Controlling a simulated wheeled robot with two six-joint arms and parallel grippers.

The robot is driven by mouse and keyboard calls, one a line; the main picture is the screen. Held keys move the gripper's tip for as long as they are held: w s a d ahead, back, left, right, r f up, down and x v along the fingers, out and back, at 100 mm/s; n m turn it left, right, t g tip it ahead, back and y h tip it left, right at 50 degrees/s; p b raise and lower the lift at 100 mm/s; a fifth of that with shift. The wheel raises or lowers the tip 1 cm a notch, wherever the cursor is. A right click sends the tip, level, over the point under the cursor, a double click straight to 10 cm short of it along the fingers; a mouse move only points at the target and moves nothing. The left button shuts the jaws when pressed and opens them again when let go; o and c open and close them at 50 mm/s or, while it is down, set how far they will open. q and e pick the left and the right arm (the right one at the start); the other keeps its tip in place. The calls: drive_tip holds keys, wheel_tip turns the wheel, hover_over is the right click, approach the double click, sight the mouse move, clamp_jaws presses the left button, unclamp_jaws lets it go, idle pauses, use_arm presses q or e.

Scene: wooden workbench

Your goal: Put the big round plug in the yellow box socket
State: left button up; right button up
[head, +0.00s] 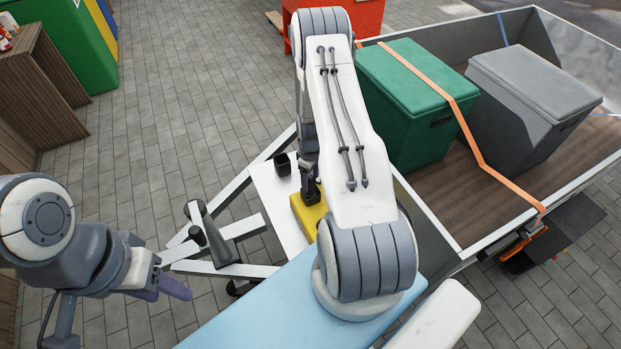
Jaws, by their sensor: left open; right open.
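A yellow box (305,217) sits on a white plate on the trailer's drawbar, its right side hidden behind my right arm. My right gripper (310,184) points down over the box and is open. A dark piece (312,197) shows at its fingertips against the box top; I cannot tell whether it is the plug or part of the socket. A small black square-looking piece (283,164) stands on the plate just left of and behind the box; I cannot tell what it is. My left gripper (170,286) is open and empty at the lower left, well away from the box.
The grey coupling handle (209,232) rises from the drawbar between my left gripper and the box. A light blue surface (265,318) lies in front.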

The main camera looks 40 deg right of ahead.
wheel_tip(320, 180, up, 12)
drive_tip(key=shift+r, duration=0.15)
drive_tip(key=a+r+n, duration=0.1)
drive_tip(key=a+r, duration=0.5)
drive_tip(key=a, duration=0.4)
drive_tip(key=a+r+n, duration=0.1)
drive_tip(key=a+r, duration=0.6)
drive_tip(key=a, duration=0.3)
drive_tip(key=s+a+r, duration=0.4)
drive_tip(key=s+a, duration=0.3)
drive_tip(key=s, duration=0.3)
drive_tip(key=s+a+r+n+y, duration=0.1)
drive_tip(key=s+a+r, duration=0.3)
drive_tip(key=s+a, duration=0.3)
drive_tip(key=s, duration=0.4)
drive_tip(key=shift+s+r, duration=0.15)
drive_tip(key=shift+r, duration=0.15)
wheel_tip(320, 180, up, 7)
drive_tip(key=p, duration=0.7)
drive_tip(key=shift+f, duration=0.2)
